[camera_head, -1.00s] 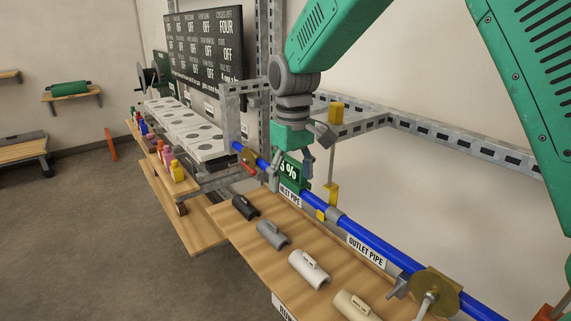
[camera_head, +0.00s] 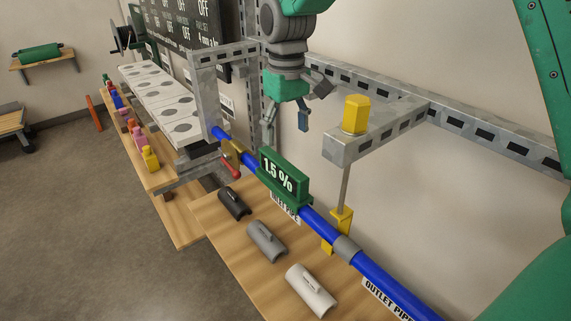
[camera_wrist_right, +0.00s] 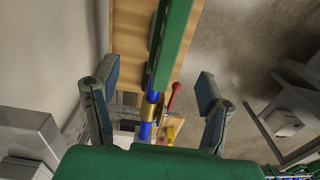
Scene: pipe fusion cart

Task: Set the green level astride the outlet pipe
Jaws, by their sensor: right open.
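The green level (camera_head: 284,180) sits on the blue pipe, over the stretch with the partly covered inlet pipe label (camera_head: 285,211); its display reads 1.5 %. The outlet pipe (camera_head: 393,291) is the blue stretch at lower right, beyond a grey collar (camera_head: 346,249). My right gripper (camera_head: 286,125) is open and empty, above and behind the level, apart from it. In the right wrist view, the level (camera_wrist_right: 174,45) runs up the picture between the open fingers (camera_wrist_right: 157,80). My left gripper is not in view.
A yellow clamp (camera_head: 341,222) hangs from a metal bracket (camera_head: 385,130) beside the pipe. A red-handled valve (camera_head: 231,165) is left of the level. Black (camera_head: 234,203), grey (camera_head: 266,241) and white (camera_head: 310,290) saddles lie on the wooden board below.

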